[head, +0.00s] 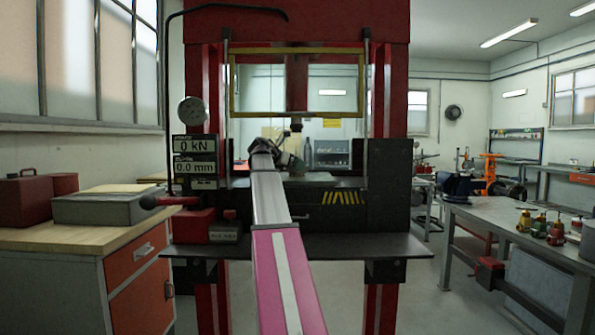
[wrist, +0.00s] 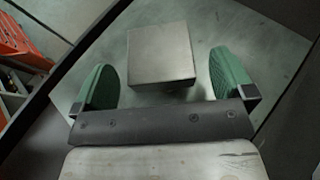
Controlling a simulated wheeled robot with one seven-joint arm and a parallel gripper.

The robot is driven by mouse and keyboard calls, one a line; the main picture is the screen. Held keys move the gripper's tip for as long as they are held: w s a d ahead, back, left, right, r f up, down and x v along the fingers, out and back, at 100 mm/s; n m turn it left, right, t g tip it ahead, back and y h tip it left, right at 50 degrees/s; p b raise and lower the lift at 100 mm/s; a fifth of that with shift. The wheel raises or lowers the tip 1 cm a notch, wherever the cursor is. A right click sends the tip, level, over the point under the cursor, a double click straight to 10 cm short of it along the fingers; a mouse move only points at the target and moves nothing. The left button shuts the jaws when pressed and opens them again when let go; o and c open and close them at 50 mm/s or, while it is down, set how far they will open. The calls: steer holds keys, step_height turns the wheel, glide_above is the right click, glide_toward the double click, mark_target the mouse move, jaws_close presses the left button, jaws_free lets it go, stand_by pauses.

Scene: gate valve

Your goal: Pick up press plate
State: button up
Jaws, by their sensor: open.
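The press plate (wrist: 162,55) is a square grey metal block in the wrist view. It lies on a flat pale grey-green surface (wrist: 272,75). My gripper (wrist: 168,70) is open, with one green-padded finger to the left of the plate and one to the right. Visible gaps separate both fingers from the plate, and its near edge lies ahead of the dark gripper body. In the head view, my arm reaches into the red press (head: 297,22), and my gripper (head: 290,160) is small there. I cannot make out the plate in that view.
The press frame's red columns stand on both sides of my arm. A dark shelf (head: 350,246) juts out in front. A cabinet (head: 90,250) with a toolbox (head: 100,207) stands left. A workbench (head: 510,235) with a vise stands right. Floor shows between press and workbench.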

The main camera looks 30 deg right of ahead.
steer(key=shift+x, duration=1)
steer(key=c, duration=1.7)
steer(key=shift+w+r, duration=0.1)
steer(key=shift+r, duration=0.05)
jaws_close()
